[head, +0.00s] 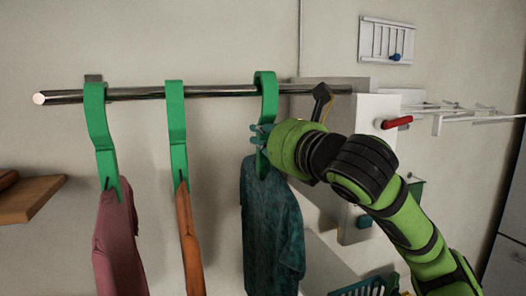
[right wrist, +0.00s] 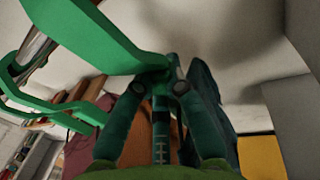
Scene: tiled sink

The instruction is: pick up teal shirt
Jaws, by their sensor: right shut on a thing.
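The teal shirt (head: 270,225) hangs from a green hanger (head: 266,84) that hooks over a metal rail. My right gripper (head: 262,135) is shut on this hanger, just above the shirt's collar. In the right wrist view, the closed fingers (right wrist: 160,84) meet at the green hanger (right wrist: 95,40). The dark teal cloth (right wrist: 206,100) shows behind the right finger there. The hanger's hook still goes around the rail. My left gripper is not in view.
A pink shirt (head: 117,245) and an orange garment (head: 189,240) hang on green hangers to the left along the rail (head: 215,91). A wooden shelf (head: 28,197) is at far left. A white box with a red handle (head: 397,122) stands right, near my arm.

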